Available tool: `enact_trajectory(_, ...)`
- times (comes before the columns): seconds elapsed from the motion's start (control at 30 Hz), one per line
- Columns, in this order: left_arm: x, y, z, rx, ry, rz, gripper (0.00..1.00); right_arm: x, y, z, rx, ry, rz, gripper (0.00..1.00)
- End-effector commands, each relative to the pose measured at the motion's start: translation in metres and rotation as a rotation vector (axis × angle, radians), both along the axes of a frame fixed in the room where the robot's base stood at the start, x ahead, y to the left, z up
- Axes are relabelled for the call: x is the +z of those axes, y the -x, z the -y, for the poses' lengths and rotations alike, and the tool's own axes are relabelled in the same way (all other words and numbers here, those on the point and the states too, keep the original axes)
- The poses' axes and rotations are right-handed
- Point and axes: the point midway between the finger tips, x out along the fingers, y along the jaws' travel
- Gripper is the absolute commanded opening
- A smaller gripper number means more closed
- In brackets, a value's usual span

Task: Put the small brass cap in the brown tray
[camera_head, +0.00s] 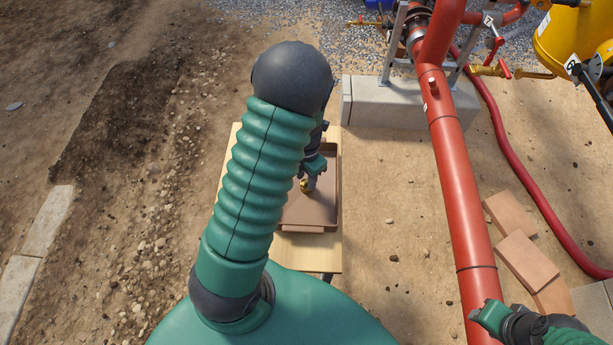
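The brown tray (325,219) lies on a light wooden table top; my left arm covers much of its left side. My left gripper (310,181) points down over the tray. The small brass cap (306,187) shows at its fingertips, inside the tray's outline. The view is too small to tell whether the fingers grip the cap or whether it touches the tray floor. My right gripper (479,317) is at the lower right, away from the tray, near the red pipe. Its fingers are too unclear to tell open from shut.
The wooden table top (318,257) has a bare strip in front of the tray. A concrete block (385,103) stands behind it. A thick red pipe (455,180) runs along the right, with bricks (527,261) and a red hose (530,200) beyond.

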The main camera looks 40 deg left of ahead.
Motion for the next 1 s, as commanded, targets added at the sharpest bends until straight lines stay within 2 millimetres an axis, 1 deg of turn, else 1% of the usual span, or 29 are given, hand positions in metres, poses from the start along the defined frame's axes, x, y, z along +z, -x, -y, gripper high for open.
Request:
enact_trajectory(0.17, 0.0, 0.001, 0.0, -0.001, 0.001, -0.003, 0.34, 0.0, 0.0, 0.0, 0.0, 0.0, 0.0, 0.36)
enact_trajectory(0.27, 0.011, 0.001, 0.0, -0.002, 0.0, -0.002, 0.34, 0.003, 0.0, 0.0, 0.0, 0.0, 0.0, 0.36)
enact_trajectory(0.37, 0.033, 0.0, 0.001, -0.003, -0.001, 0.001, 0.34, 0.007, 0.0, 0.0, 0.0, 0.0, 0.0, 0.36)
enact_trajectory(0.5, 0.072, -0.001, 0.001, -0.003, -0.001, 0.003, 0.34, 0.015, 0.0, 0.0, 0.0, 0.0, 0.0, 0.36)
enact_trajectory(0.6, 0.096, -0.001, 0.0, -0.003, -0.001, 0.003, 0.34, 0.019, 0.0, 0.0, 0.0, 0.0, 0.0, 0.36)
enact_trajectory(0.7, 0.112, -0.001, 0.0, -0.002, 0.0, 0.0, 0.34, 0.021, 0.0, 0.0, 0.0, 0.0, 0.0, 0.36)
enact_trajectory(0.8, 0.12, 0.0, 0.001, -0.007, 0.001, -0.002, 0.34, 0.022, 0.0, 0.0, 0.0, 0.0, 0.0, 0.36)
enact_trajectory(0.87, 0.122, 0.0, 0.003, -0.048, 0.002, 0.0, 0.34, 0.022, 0.0, 0.0, 0.0, 0.0, 0.0, 0.36)
enact_trajectory(0.9, 0.123, 0.001, 0.007, -0.104, 0.003, 0.004, 0.34, 0.022, 0.0, 0.0, 0.0, 0.0, 0.0, 0.36)
enact_trajectory(0.97, 0.123, 0.002, 0.015, -0.239, 0.003, 0.012, 0.34, 0.022, 0.0, 0.0, 0.0, 0.0, 0.0, 0.36)
enact_trajectory(1.0, 0.123, 0.003, 0.022, -0.362, 0.003, 0.02, 0.34, 0.021, 0.0, 0.0, 0.0, 0.0, 0.0, 0.36)
